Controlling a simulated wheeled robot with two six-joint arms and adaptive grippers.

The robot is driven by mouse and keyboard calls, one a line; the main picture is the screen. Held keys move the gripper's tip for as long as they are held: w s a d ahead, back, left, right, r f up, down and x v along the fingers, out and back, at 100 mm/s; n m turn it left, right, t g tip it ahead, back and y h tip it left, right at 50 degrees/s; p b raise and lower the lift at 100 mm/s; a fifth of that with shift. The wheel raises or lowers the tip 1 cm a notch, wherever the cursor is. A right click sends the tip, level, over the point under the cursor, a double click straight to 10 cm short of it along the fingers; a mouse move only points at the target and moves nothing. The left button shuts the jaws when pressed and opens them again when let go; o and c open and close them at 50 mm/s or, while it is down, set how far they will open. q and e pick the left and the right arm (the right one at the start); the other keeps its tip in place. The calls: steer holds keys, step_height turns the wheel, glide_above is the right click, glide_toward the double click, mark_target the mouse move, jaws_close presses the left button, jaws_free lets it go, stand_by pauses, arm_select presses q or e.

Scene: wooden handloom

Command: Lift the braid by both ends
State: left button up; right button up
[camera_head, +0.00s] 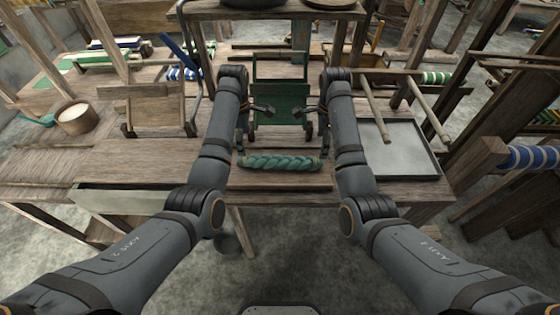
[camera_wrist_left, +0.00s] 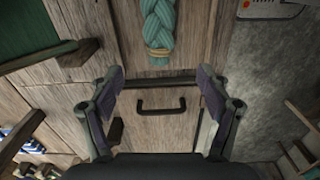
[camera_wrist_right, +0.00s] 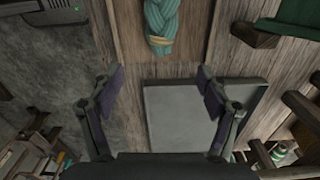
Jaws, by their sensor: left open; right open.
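The teal braid (camera_head: 280,162) lies flat across the near part of the wooden table, running left to right, with tan bindings at its ends. My left gripper (camera_head: 266,110) is open and empty, beyond the braid's left half in the head view. In the left wrist view the braid's bound end (camera_wrist_left: 158,52) lies ahead of the open fingers (camera_wrist_left: 158,80), apart from them. My right gripper (camera_head: 308,110) is open and empty, beyond the braid's right half. In the right wrist view the other bound end (camera_wrist_right: 160,42) lies ahead of the open fingers (camera_wrist_right: 160,80), not between them.
A green upright piece (camera_head: 281,90) stands behind the braid between my arms. A shallow grey tray (camera_head: 400,150) lies to the right. A wooden frame (camera_head: 157,103) and a bowl of white material (camera_head: 75,118) stand to the left. A dark handle (camera_wrist_left: 161,107) shows below the left fingers.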

mark_target(247, 157)
arm_select(q)
step_height(247, 157, down, 10)
steer(key=shift+w+f, duration=0.1)
steer(key=shift+w, duration=0.05)
arm_select(e)
steer(key=f, duration=1)
steer(key=shift+w+f, duration=0.1)
steer(key=shift+w, duration=0.1)
arm_select(q)
steer(key=shift+c, duration=0.2)
arm_select(e)
steer(key=shift+s, duration=0.1)
steer(key=shift+c, duration=0.2)
arm_select(q)
steer(key=c, duration=1.5)
arm_select(e)
steer(key=c, duration=1.5)
arm_select(q)
steer(key=shift+c, duration=0.2)
arm_select(e)
steer(key=shift+c, duration=0.2)
